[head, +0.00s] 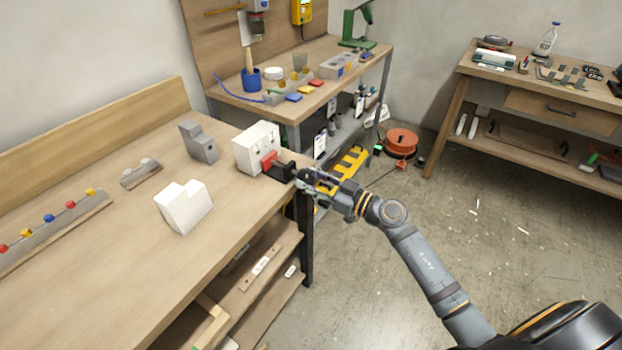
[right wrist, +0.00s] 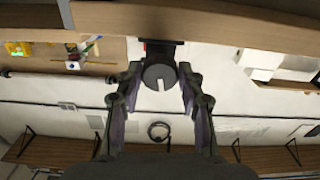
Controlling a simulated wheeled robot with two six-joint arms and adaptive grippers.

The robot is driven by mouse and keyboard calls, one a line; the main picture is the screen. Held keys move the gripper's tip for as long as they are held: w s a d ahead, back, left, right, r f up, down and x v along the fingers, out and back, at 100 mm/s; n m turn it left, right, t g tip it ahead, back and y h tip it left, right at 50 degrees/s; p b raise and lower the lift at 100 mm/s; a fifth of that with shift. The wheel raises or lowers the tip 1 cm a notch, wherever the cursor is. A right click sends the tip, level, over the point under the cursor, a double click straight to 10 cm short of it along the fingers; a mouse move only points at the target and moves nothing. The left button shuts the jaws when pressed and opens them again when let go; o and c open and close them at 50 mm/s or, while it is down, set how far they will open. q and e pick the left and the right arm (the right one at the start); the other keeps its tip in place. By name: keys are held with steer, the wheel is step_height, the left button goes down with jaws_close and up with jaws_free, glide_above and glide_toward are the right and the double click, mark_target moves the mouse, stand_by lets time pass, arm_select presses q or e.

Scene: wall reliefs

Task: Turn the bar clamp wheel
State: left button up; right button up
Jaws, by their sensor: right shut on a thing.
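The bar clamp (head: 280,171), black with a red part, sits at the right edge of the wooden workbench, against a white block (head: 257,147). Its wheel is the dark round disc with a pale notch in the right wrist view (right wrist: 157,74). My right gripper (head: 306,179) comes in from the right at the bench edge and is shut on the wheel. In the right wrist view its two fingers stand on either side of the disc (right wrist: 160,80). The gripper mostly hides the wheel in the head view. My left gripper is not in view.
On the workbench stand a stepped white block (head: 183,207), a grey block (head: 199,142) and a rail with coloured knobs (head: 55,230). A second table (head: 345,55) with tools is behind. An orange reel (head: 401,141) lies on the floor. The floor at right is mostly clear.

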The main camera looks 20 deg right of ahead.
steer(key=n+p, duration=0.2)
steer(key=shift+r+n, duration=0.15)
steer(key=shift+n, duration=0.25)
steer(key=n+p, duration=0.1)
steer(key=n, duration=0.1)
steer(key=shift+n, duration=0.4)
steer(key=n+p, duration=0.1)
steer(key=n, duration=0.1)
steer(key=shift+n, duration=0.4)
steer(key=n, duration=0.3)
steer(key=shift+n, duration=0.3)
steer(key=n, duration=0.2)
steer(key=shift+f+n, duration=0.2)
steer(key=shift+n, duration=0.1)
steer(key=n, duration=0.3)
steer(key=shift+n+b, duration=0.4)
steer(key=n+b, duration=0.1)
steer(key=n, duration=0.3)
steer(key=shift+b, duration=0.4)
steer(key=shift+n+b, duration=0.7)
steer(key=shift+n, duration=1)
